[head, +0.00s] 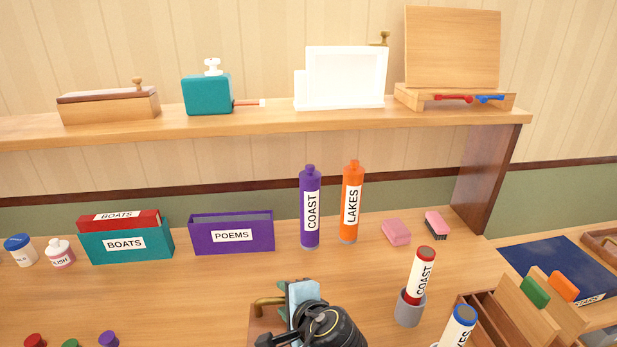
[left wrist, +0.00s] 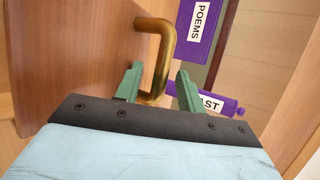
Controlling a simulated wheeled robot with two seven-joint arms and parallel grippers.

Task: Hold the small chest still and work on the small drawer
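The small chest (head: 262,325) is a brown wooden box at the bottom middle of the head view, mostly hidden by my left arm and cut off by the frame edge. A brass handle (head: 266,301) shows at it. In the left wrist view the handle (left wrist: 158,60) stands out from a reddish-brown wooden face (left wrist: 75,45). My left gripper (left wrist: 160,80) has its green fingers apart, with the lower part of the handle between them. In the head view my left gripper (head: 287,302) is beside the handle. I cannot make out the small drawer for certain. My right gripper is not in view.
Behind stand a purple POEMS box (head: 250,236), a BOATS box (head: 125,243), a purple COAST bottle (head: 310,210) and an orange LAKES bottle (head: 351,205). A COAST tube in a grey cup (head: 409,310) and a wooden rack (head: 485,315) are right. The desk left of the chest is mostly clear.

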